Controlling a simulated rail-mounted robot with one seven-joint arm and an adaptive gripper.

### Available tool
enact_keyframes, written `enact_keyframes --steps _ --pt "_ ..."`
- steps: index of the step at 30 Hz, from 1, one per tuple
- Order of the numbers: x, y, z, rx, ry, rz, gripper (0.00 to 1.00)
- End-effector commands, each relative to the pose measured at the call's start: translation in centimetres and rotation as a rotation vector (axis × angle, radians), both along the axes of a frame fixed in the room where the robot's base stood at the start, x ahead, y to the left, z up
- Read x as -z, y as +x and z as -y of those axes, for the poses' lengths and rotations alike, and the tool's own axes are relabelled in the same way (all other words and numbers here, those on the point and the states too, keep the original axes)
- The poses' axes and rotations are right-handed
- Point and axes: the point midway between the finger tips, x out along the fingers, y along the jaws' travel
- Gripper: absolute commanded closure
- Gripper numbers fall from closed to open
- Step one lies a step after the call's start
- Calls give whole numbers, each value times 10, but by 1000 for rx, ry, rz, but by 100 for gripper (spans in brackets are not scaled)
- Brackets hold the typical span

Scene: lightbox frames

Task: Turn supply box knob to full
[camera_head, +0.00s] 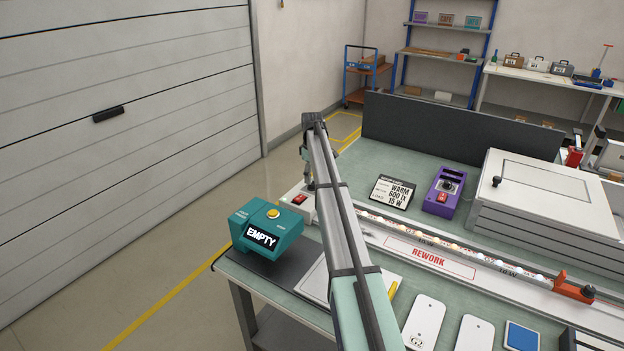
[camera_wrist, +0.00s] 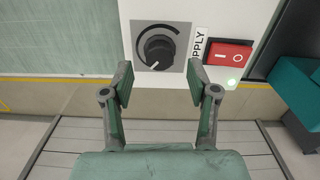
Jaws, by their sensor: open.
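The supply box (camera_head: 301,209) is a white box at the left end of the table, with a red switch on top. In the wrist view, its black knob (camera_wrist: 158,50) sits on a grey square plate with a curved dial mark, and its white pointer line faces down and slightly left. Beside it are a partly hidden "SUPPLY" label (camera_wrist: 199,44), the red rocker switch (camera_wrist: 228,53) and a lit green lamp (camera_wrist: 232,83). My gripper (camera_wrist: 159,84) is open and empty, its fingertips spread either side of the knob's near side, apart from it.
A teal box reading "EMPTY" (camera_head: 262,238), with a yellow button, stands left of the supply box. A strip of lit bulbs (camera_head: 455,248) runs right along the table. A purple meter (camera_head: 444,191) and a "WARM 600 lx 15 W" sign (camera_head: 392,191) stand behind it.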

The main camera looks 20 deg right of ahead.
Motion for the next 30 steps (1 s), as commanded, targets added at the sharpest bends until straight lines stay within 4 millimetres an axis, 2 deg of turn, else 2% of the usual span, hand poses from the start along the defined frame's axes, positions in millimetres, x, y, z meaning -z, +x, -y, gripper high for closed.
enact_keyframes --steps 7,18,19,21,24,30 --pt "25 0 0 0 0 0 41" --pt "32 0 0 0 0 1 41" --pt "32 0 0 0 0 1 44" --pt "32 0 0 0 -1 1 69" --pt "31 0 0 0 0 0 100" --pt "32 0 0 2 0 0 100"
